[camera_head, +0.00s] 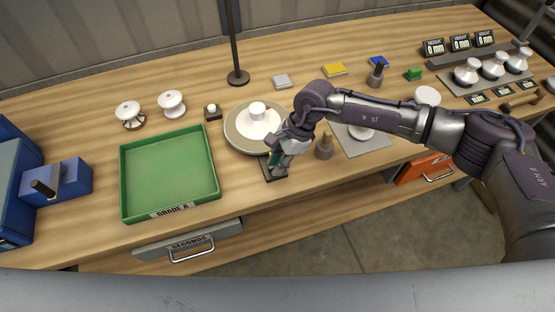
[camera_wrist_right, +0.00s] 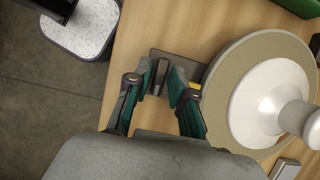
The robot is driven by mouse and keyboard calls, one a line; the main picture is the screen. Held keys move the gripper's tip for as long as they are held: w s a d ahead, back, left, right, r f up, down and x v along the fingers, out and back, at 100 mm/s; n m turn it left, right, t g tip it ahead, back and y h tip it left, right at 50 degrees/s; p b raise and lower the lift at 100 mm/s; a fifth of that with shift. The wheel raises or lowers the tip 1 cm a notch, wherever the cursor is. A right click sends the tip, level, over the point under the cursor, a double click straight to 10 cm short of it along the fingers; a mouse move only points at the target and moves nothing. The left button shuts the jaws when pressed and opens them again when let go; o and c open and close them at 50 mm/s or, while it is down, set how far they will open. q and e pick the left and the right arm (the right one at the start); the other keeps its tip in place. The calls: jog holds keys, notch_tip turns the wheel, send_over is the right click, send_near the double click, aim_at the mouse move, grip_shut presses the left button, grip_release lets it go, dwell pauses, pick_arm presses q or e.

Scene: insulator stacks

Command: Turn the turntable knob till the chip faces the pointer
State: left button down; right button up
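The turntable (camera_head: 233,139) is a round tan disc with a white insulator (camera_head: 258,113) on it; the turntable also fills the right of the right wrist view (camera_wrist_right: 222,78). I cannot make out a chip on the insulator. The dark grey knob (camera_wrist_right: 160,77) stands on a dark plate (camera_wrist_right: 186,62) beside the turntable. A small yellow mark, possibly the pointer, (camera_wrist_right: 196,86) shows at the turntable's near edge. My right gripper (camera_wrist_right: 162,78) has its green-padded fingers on either side of the knob; whether they press on it is unclear. My left gripper is out of view.
A green tray (camera_head: 124,180) labelled GRADE A lies left of the turntable. A black post (camera_head: 238,76) stands behind it. A brown peg (camera_head: 324,147) stands close to the right of my right gripper. Two white insulators (camera_head: 172,103) stand behind the tray.

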grip_shut()
jog(key=shift+f, duration=0.1)
jog(key=m+t+b, duration=0.1)
jog(key=m+b, duration=0.2)
jog(key=shift+f+m, duration=0.15)
jog(key=shift+m, duration=0.15)
jog(key=m+t+b, duration=0.2)
jog(key=m+b, duration=0.2)
jog(key=shift+s+b, duration=0.15)
jog(key=shift+b, duration=0.2)
jog(key=shift+r+m+t+b, duration=0.25)
jog(key=shift+m+t+b, duration=0.15)
jog(key=shift+m+b, duration=0.75)
jog(key=shift+h, duration=0.3)
grip_release()
